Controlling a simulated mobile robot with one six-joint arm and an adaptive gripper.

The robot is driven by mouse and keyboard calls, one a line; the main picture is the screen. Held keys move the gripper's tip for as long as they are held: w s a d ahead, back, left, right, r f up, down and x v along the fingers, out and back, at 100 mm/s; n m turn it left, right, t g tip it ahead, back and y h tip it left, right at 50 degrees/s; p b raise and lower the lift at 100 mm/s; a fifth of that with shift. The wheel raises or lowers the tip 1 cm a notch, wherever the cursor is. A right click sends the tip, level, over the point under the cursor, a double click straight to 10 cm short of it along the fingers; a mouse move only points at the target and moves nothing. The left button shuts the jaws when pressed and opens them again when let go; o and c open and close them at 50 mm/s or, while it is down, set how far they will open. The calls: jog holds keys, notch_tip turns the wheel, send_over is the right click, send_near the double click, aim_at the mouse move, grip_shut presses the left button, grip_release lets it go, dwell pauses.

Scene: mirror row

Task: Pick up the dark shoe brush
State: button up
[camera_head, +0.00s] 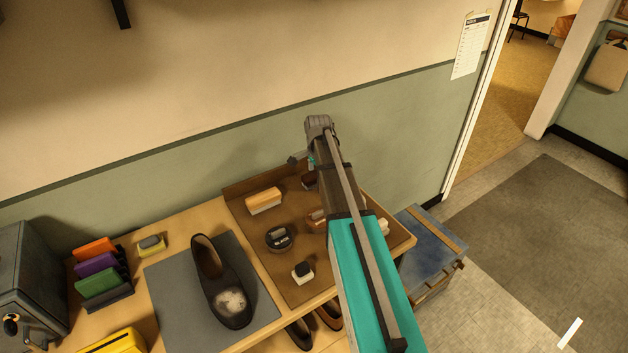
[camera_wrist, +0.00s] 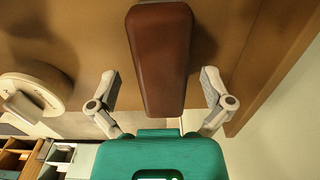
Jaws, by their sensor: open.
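The dark shoe brush (camera_wrist: 160,58), a long reddish-brown block, fills the upper middle of the wrist view. It lies in the brown tray (camera_head: 290,285). In the head view only a dark piece of it (camera_head: 309,181) shows beside my arm; the rest is hidden. My gripper (camera_wrist: 160,88) is open, with one finger on each side of the brush's near end and a visible gap to both. The brush is not held. In the head view my gripper (camera_head: 302,160) is over the tray's back part, mostly hidden by my arm.
The tray also holds a tan brush (camera_head: 264,201), a round black tin (camera_head: 279,239) and a small dark-topped jar (camera_head: 302,272). A black shoe (camera_head: 220,280) lies on a grey mat (camera_head: 175,300) to the left. A blue box (camera_head: 430,245) stands right of the bench. A wall rises behind.

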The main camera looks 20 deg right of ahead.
jog(key=c, duration=1.3)
jog(key=shift+r, duration=0.15)
notch_tip(320, 180, up, 3)
jog(key=p, duration=0.3)
jog(key=s+r+p, duration=0.3)
jog(key=s, duration=0.1)
jog(key=s+r+p, duration=0.3)
jog(key=s, duration=0.2)
jog(key=s+r+p, duration=0.3)
jog(key=s+p, duration=0.1)
jog(key=s, duration=0.1)
jog(key=shift+d+r, duration=0.3)
jog(key=shift+r, duration=0.1)
